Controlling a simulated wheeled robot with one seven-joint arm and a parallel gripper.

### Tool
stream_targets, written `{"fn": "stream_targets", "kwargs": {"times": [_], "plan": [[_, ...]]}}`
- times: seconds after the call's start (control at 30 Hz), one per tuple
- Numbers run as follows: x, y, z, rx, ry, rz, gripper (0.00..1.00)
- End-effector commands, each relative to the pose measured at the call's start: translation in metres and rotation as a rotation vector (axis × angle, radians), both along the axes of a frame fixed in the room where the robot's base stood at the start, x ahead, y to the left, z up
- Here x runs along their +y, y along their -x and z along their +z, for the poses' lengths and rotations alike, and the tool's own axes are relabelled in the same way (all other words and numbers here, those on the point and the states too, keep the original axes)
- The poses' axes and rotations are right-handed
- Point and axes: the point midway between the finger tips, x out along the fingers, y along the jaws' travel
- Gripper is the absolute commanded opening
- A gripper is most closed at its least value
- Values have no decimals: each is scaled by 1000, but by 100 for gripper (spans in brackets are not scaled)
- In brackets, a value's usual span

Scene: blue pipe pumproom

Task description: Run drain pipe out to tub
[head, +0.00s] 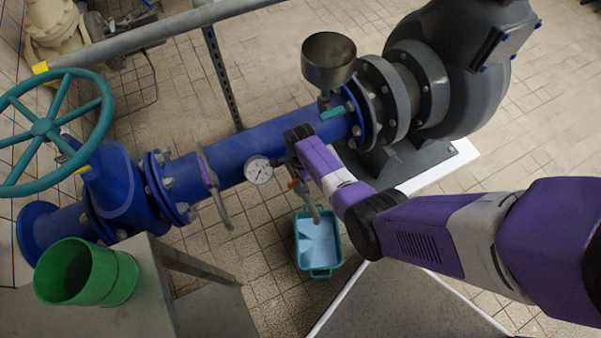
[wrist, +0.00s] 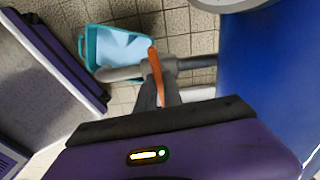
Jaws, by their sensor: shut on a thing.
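A grey drain pipe (head: 314,208) comes out below the big blue pipe (head: 255,146) and slants down with its end over the teal tub (head: 337,256). In the wrist view the drain pipe (wrist: 122,73) reaches left, and its rounded end overlaps the near rim of the tub (wrist: 90,60). An orange handle (wrist: 154,62) stands across the drain pipe. My gripper (wrist: 160,88) is shut on this handle. In the head view my gripper (head: 294,178) is partly hidden by my wrist beside the blue pipe. The tub stands on the tiled floor with a pale blue inside.
A green cup (head: 86,273) is on a grey bench. A pump (head: 470,60) is at right.

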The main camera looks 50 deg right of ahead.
Motion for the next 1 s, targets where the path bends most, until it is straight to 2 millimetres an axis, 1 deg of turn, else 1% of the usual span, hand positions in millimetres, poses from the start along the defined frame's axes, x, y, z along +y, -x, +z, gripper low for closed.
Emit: {"fn": "stream_targets", "kwargs": {"times": [0.3,0.77,0.8,0.9,1.0], "plan": [[0,0,0,1,0,-96,0],[0,0,0,1,0,-110,0],[0,0,0,1,0,-110,15],[0,0,0,1,0,-109,33],[0,0,0,0,0,-108,33]]}}
